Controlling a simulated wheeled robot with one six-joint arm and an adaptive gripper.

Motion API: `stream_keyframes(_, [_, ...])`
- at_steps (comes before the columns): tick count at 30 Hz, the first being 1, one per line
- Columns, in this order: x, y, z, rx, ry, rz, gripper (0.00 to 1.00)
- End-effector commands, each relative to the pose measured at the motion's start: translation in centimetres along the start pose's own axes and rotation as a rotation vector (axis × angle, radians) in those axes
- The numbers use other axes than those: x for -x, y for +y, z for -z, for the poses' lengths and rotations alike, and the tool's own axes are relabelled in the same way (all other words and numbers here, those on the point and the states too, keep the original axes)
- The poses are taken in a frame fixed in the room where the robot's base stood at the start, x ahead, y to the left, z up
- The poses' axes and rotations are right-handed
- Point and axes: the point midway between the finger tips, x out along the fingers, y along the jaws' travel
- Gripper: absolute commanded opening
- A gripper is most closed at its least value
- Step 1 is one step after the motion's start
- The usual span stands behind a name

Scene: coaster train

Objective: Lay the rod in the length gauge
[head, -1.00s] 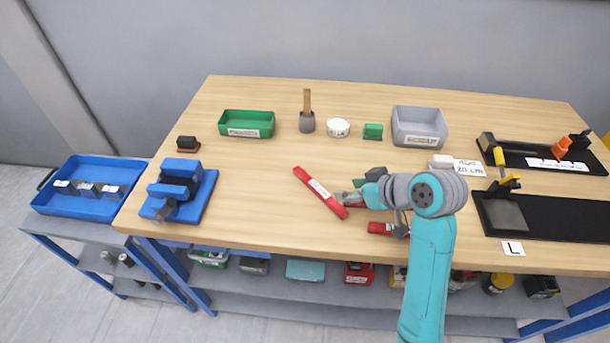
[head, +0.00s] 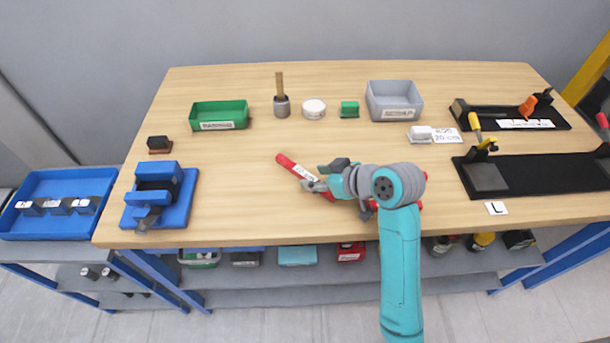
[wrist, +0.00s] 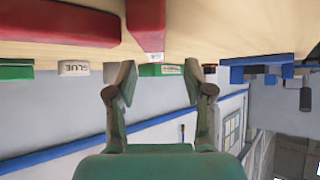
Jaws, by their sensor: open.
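A red rod (head: 291,165) with a white label lies slantwise on the wooden table in the head view. My gripper (head: 314,178) is open at its right half, and the fingers and wrist hide part of it. I cannot tell whether they touch it. In the wrist view, my open fingers (wrist: 161,85) have nothing clearly between them, and a red bar with a white label (wrist: 146,25) shows just beyond them. Two black fixtures stand at the right: a long one (head: 555,172) beside an "L" card and one behind it (head: 490,118). I cannot tell which is the length gauge.
A second red piece lies partly behind my wrist. A green bin (head: 219,115), a cup (head: 281,106), a white tub (head: 313,109) and a grey bin (head: 394,101) stand at the back. A blue fixture (head: 160,195) is at left. The table's left middle is clear.

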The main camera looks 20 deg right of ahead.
Motion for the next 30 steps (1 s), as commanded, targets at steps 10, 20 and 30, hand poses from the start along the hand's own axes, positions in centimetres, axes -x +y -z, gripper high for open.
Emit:
stream_keyframes(10, [-4.1,0.5,0.1,0.0,-0.001,0.001,0.52])
stream_keyframes(20, [-4.2,0.5,0.1,0.0,0.0,0.0,0.35])
stream_keyframes(30, [-4.2,0.5,0.1,0.0,0.0,-0.001,0.0])
